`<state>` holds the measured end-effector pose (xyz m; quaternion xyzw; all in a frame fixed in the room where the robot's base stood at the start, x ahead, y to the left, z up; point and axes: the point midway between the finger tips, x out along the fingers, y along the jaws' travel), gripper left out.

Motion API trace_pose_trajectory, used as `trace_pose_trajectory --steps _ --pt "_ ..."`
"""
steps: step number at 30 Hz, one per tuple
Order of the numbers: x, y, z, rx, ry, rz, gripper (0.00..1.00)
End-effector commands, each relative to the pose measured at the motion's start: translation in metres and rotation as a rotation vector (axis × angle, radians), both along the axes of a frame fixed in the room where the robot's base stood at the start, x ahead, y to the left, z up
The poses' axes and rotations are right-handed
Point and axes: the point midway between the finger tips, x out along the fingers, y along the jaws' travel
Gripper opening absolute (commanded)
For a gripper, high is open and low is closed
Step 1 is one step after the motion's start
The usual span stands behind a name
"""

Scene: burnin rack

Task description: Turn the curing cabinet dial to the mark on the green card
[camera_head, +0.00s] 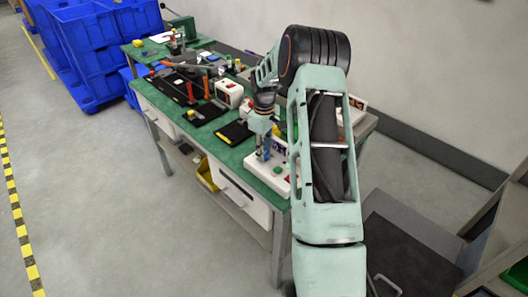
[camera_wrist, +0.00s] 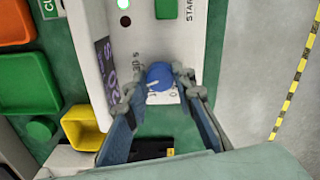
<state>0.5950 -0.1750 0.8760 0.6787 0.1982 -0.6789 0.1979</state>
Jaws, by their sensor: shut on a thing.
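The curing cabinet (camera_wrist: 165,30) is a white panel in the wrist view, with a blue dial (camera_wrist: 159,75) near its lower edge. My gripper (camera_wrist: 156,88) is shut on the dial, one finger on each side. A pale pointer line on the dial points left and slightly down; scale marks around it are partly hidden by the fingers. A green-edged card with the letters "CU" (camera_wrist: 48,9) is cut off at the top left; its mark cannot be read. In the head view, my gripper (camera_head: 263,152) is over the white cabinet (camera_head: 272,178), and my arm hides part of it.
A green START button (camera_wrist: 166,9) and a lit green lamp (camera_wrist: 124,4) are above the dial. A dark purple display (camera_wrist: 105,72) is left of it. A yellow bin (camera_wrist: 88,127) sits further left. The green bench (camera_head: 232,158) holds several other items; the floor in front is clear.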

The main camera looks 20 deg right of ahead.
Motion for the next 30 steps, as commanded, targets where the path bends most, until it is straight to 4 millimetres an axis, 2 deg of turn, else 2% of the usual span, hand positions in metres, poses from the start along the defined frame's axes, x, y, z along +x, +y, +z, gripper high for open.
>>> trace_pose_trajectory --steps 8,9,13,23,26,30 --pt "0.001 0.000 0.001 0.000 -0.001 0.000 0.00" --pt "0.001 0.000 0.001 0.000 -0.001 0.000 0.26" --pt "0.001 0.000 0.001 0.000 -0.001 -0.001 0.40" --pt "0.000 0.000 0.003 0.000 -0.001 -0.001 0.41" --pt "0.001 0.000 0.013 -0.001 -0.003 -0.001 0.41" --pt "0.002 -0.001 0.039 -0.003 -0.005 -0.002 0.41"
